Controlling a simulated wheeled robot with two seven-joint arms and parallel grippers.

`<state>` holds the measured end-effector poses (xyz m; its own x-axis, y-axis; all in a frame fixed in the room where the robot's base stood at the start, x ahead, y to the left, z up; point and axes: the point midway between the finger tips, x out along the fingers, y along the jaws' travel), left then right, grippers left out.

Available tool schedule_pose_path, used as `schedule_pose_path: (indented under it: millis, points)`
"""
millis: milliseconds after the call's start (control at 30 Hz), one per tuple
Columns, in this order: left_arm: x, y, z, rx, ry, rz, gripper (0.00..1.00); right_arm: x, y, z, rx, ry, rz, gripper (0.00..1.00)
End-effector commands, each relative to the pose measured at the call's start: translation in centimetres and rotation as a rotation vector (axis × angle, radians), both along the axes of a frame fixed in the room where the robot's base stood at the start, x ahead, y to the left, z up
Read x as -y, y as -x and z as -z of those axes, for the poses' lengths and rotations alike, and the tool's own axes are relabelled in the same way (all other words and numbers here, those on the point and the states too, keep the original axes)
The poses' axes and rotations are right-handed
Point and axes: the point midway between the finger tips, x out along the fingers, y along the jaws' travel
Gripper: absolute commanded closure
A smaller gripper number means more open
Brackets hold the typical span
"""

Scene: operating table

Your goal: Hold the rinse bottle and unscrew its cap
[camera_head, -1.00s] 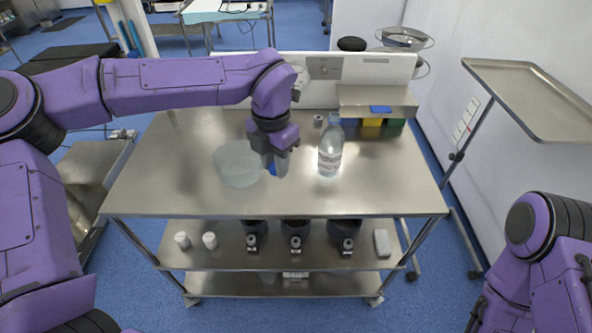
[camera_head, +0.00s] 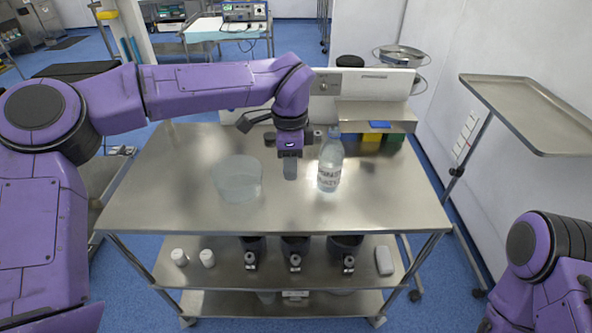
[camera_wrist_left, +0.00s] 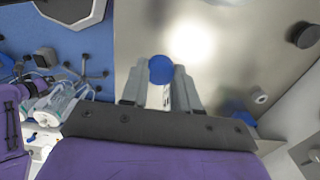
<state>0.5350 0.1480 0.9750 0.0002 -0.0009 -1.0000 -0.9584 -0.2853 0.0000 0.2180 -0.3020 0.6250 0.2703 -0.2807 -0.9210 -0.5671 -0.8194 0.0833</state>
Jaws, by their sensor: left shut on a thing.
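The clear rinse bottle (camera_head: 330,168) with a bluish top and a printed label stands upright on the steel table, right of the middle. My left gripper (camera_head: 290,170) points down just left of it, with a gap between them in the head view. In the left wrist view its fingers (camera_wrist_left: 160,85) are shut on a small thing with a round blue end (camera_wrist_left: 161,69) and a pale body. The fingers hide this thing in the head view. My right gripper is out of view; only part of the right arm shows at lower right.
A clear round bowl (camera_head: 239,178) stands left of my gripper on the steel table (camera_head: 190,190). Blue, yellow and green boxes (camera_head: 371,136) sit under a small shelf (camera_head: 376,115) at the back right. The table's front is clear. A raised tray (camera_head: 535,110) stands at right.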

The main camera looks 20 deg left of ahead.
Motion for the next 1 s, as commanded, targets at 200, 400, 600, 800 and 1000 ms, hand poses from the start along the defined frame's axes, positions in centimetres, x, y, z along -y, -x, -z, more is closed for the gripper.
schedule_pose_path:
  millis: [200, 400, 600, 800, 1000]
  points:
    - [-0.6, -5.0, 3.9, -0.005, -0.002, 0.0, 1.0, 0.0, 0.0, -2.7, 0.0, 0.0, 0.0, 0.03]
    - [-0.9, -7.0, 6.4, -0.001, -0.001, 0.002, 1.0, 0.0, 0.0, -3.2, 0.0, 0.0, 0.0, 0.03]
    - [-1.0, -7.5, 9.0, -0.003, -0.001, 0.003, 1.0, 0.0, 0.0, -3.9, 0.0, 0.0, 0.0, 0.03]
    - [-0.9, -7.6, 10.2, 0.001, 0.0, 0.002, 1.0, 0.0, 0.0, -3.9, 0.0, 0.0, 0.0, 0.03]
    - [-0.9, -7.6, 10.7, 0.001, 0.0, 0.002, 1.0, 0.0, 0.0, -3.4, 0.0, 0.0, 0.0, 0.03]
